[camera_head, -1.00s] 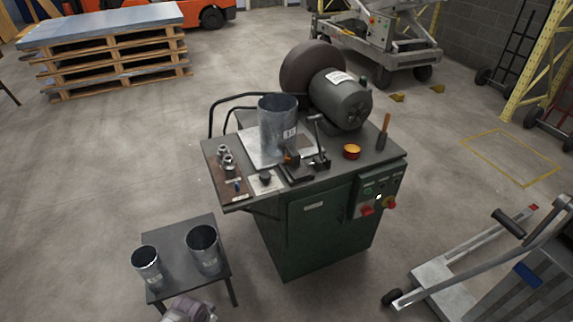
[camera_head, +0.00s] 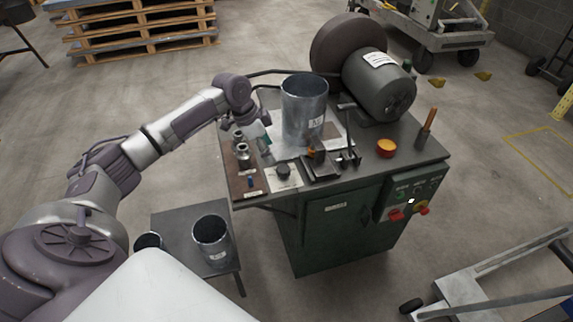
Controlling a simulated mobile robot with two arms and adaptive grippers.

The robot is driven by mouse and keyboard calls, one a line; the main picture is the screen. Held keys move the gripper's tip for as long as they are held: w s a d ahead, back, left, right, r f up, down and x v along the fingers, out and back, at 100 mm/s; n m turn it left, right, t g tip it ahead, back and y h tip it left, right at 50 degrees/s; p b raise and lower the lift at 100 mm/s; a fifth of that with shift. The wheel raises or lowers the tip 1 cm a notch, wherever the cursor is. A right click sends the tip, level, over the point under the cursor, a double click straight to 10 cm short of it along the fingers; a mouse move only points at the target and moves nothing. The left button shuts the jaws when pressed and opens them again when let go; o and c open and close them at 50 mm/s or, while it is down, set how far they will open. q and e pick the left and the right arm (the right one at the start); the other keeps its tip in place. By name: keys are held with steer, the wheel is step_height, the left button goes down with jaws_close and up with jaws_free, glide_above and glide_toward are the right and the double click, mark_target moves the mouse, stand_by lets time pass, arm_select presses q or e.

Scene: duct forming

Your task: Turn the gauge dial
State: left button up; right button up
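The gauge dial looks to be the small black knob (camera_head: 283,170) on a white plate at the front left of the green machine's top (camera_head: 400,150). My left arm reaches in from the left. My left gripper (camera_head: 265,144) is over the left part of the machine top, behind the knob and apart from it in the picture. It is small and partly hidden, so its finger opening is unclear. A grey metal duct cylinder (camera_head: 303,108) stands upright just right of the gripper. My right gripper is out of view.
Metal fittings (camera_head: 242,152) stand on a brown panel close to my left gripper. A clamp-like tool (camera_head: 325,160), an orange button (camera_head: 386,148) and an upright handle (camera_head: 428,125) are further right. A side table (camera_head: 180,225) holds two ducts. A cart (camera_head: 500,285) stands lower right.

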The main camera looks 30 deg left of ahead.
mark_target(283, 169)
arm_select(q)
steer(key=x, duration=0.3)
steer(key=w+a+x, duration=0.1)
steer(key=x, duration=0.3)
steer(key=w+p+x, duration=0.1)
steer(key=x, duration=0.3)
steer(key=shift+a+f, duration=0.15)
steer(key=shift+a, duration=0.1)
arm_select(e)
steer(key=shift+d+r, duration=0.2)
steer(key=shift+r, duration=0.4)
